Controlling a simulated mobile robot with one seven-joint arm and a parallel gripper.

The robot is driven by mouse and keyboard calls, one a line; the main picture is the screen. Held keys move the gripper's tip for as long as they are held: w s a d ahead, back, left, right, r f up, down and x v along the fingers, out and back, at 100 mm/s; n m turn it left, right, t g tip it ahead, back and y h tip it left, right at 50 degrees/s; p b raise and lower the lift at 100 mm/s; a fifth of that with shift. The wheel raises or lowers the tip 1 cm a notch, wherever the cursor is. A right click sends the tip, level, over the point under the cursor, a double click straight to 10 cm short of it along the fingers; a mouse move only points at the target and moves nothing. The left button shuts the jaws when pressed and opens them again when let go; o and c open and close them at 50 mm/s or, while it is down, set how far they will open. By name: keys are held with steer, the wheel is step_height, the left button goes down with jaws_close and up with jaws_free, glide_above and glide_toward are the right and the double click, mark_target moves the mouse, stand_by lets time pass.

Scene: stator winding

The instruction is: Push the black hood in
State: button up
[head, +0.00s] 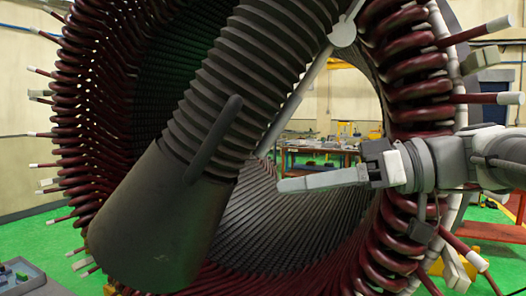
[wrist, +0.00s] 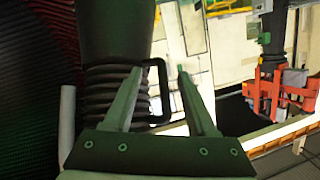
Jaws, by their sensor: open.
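The black hood (head: 160,220) hangs tilted in front of the stator bore in the head view. Its wide lower end points down-left, and a ribbed hose (head: 235,80) runs up-right from it. A dark bar handle (head: 214,140) stands along its side. My gripper (head: 282,185) reaches in from the right, its fingers pointing left, a gap short of the handle and hood. In the wrist view my gripper (wrist: 159,70) is open and empty. The handle (wrist: 162,90) shows between the fingers, beyond them, with the hood's dark body (wrist: 110,35) at left.
The stator (head: 410,70) with dark red coil ends surrounds the hood. Several white-tipped leads (head: 485,98) stick out near my arm. A pale rod (head: 300,95) runs beside the hose. A work table (head: 320,150) stands far behind. An orange-red frame (wrist: 280,90) shows at right in the wrist view.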

step_height(320, 180, up, 6)
steer(key=w+d+n+y, duration=0.2)
steer(key=n, duration=0.2)
steer(key=p, duration=0.4)
glide_toward(198, 133)
steer(key=shift+g+y, duration=0.3)
steer(key=shift+g, duration=0.1)
steer(key=s+a, duration=0.1)
steer(key=a, duration=0.1)
steer(key=s+a, duration=0.1)
steer(key=a, duration=0.2)
steer(key=s+a, duration=0.1)
steer(key=a, duration=0.2)
steer(key=shift+a, duration=0.2)
steer(key=shift+c, duration=0.4)
jaws_close()
